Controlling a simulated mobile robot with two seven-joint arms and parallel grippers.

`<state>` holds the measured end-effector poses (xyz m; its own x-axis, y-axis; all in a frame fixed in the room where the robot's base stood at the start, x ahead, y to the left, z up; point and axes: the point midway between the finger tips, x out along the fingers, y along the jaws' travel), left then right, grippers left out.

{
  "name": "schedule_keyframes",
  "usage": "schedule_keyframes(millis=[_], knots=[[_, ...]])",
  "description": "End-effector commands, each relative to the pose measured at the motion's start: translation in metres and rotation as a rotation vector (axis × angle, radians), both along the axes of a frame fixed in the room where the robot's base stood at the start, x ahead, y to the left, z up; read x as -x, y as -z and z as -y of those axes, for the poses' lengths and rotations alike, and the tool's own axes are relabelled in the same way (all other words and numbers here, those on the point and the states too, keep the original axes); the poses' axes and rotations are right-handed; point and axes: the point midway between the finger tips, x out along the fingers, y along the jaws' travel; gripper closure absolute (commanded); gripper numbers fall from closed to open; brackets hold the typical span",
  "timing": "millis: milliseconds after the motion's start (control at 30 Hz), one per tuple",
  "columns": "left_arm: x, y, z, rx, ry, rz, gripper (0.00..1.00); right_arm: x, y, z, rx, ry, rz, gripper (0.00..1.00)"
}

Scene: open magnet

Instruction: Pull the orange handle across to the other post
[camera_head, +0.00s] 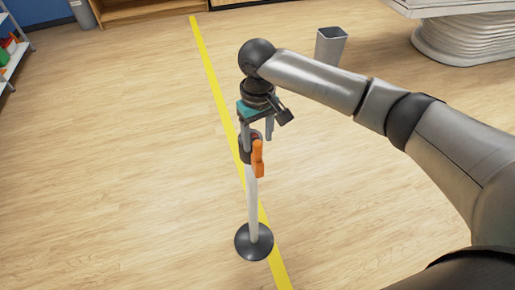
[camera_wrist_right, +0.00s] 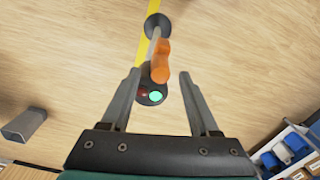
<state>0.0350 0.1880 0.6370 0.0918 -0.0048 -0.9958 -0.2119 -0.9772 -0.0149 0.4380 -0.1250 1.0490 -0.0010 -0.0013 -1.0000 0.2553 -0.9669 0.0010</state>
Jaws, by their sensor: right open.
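The orange handle (camera_head: 258,160) is at the top of a pale post (camera_head: 252,208) that stands on a round black base (camera_head: 254,243). In the right wrist view, the orange handle (camera_wrist_right: 161,62) shows at the post's dark head (camera_wrist_right: 152,93), which has a red and a green light. My right gripper (camera_head: 257,148) is above the post top, pointing down, open and empty. In the right wrist view, the handle appears between the open fingertips (camera_wrist_right: 160,74); I cannot tell whether they touch it. Only one post is in view. My left gripper is not in view.
A yellow line (camera_head: 208,72) runs along the wooden floor past the post. A grey bin (camera_head: 330,46) and a white ribbed pedestal (camera_head: 462,35) stand at the back right. A shelf (camera_head: 10,52) is at the far left. The floor left of the post is clear.

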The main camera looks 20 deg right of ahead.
Motion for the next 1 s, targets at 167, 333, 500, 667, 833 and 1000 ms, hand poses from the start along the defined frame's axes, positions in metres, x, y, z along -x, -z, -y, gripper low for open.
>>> schedule_keyframes(millis=[167, 333, 500, 667, 833, 1000], knots=[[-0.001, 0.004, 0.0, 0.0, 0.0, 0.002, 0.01, 0.0, 0.031, 0.0, 0.0, -0.001, -0.001, 0.38], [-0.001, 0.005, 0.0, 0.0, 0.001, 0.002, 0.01, 0.0, 0.045, -0.001, -0.001, -0.001, 0.001, 0.38], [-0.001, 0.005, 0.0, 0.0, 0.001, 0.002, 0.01, 0.0, 0.048, -0.001, 0.0, -0.002, 0.001, 0.38], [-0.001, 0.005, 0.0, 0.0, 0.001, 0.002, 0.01, 0.0, 0.047, -0.001, 0.0, -0.002, 0.001, 0.38], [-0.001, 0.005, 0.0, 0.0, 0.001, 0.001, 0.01, 0.0, 0.047, -0.001, 0.0, -0.002, 0.001, 0.57], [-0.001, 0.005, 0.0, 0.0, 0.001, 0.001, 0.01, 0.0, 0.047, -0.001, -0.001, -0.002, 0.002, 0.77]])
